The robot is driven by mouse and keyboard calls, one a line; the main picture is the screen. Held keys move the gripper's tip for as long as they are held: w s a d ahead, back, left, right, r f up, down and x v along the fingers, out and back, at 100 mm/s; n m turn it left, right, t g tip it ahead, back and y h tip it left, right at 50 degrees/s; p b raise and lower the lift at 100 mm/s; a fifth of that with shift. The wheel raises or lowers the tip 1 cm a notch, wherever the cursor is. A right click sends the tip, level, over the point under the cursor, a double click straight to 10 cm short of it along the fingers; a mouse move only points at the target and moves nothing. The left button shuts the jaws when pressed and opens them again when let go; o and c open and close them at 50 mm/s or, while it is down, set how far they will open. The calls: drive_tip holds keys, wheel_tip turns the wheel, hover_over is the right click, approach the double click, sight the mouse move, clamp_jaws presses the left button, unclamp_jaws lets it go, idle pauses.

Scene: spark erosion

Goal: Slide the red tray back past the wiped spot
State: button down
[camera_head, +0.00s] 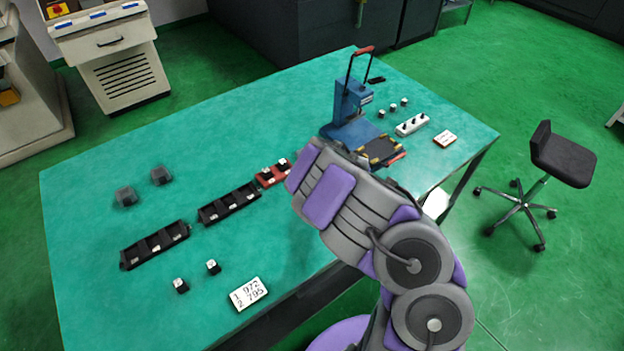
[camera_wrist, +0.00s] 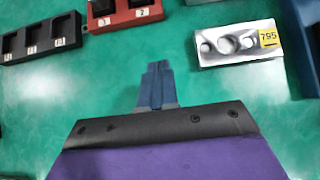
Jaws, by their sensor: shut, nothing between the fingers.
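The red tray (camera_head: 267,180) lies on the green table, to the right of the black trays, and my arm hides its right end. It holds black blocks. In the wrist view the red tray (camera_wrist: 128,20) shows at the top, with labels 1 and 2 on its front. My gripper (camera_wrist: 157,68) is shut and empty, its blue fingertips over bare table, below and apart from the red tray. In the head view my arm hides the gripper. I cannot make out a wiped spot on the table.
A black tray (camera_head: 229,204) stands just left of the red tray, with another black tray (camera_head: 155,245) further left. In the wrist view a white block labelled 795 (camera_wrist: 238,45) lies to the right. A blue press (camera_head: 347,110) stands behind my arm. The table's left back is clear.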

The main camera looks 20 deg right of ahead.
sight(276, 174)
drive_tip(key=b+x, duration=0.1)
drive_tip(key=x, duration=0.7)
drive_tip(key=w, duration=0.1)
drive_tip(key=w+a, duration=0.1)
drive_tip(key=shift+w, duration=0.95)
drive_tip(key=w, duration=0.1)
drive_tip(key=w+a, duration=0.1)
drive_tip(key=w, duration=0.1)
drive_tip(key=shift+w+f+b, duration=0.1)
drive_tip(key=shift+w+b, duration=0.15)
drive_tip(key=shift+b, duration=0.05)
drive_tip(key=shift+a, duration=0.2)
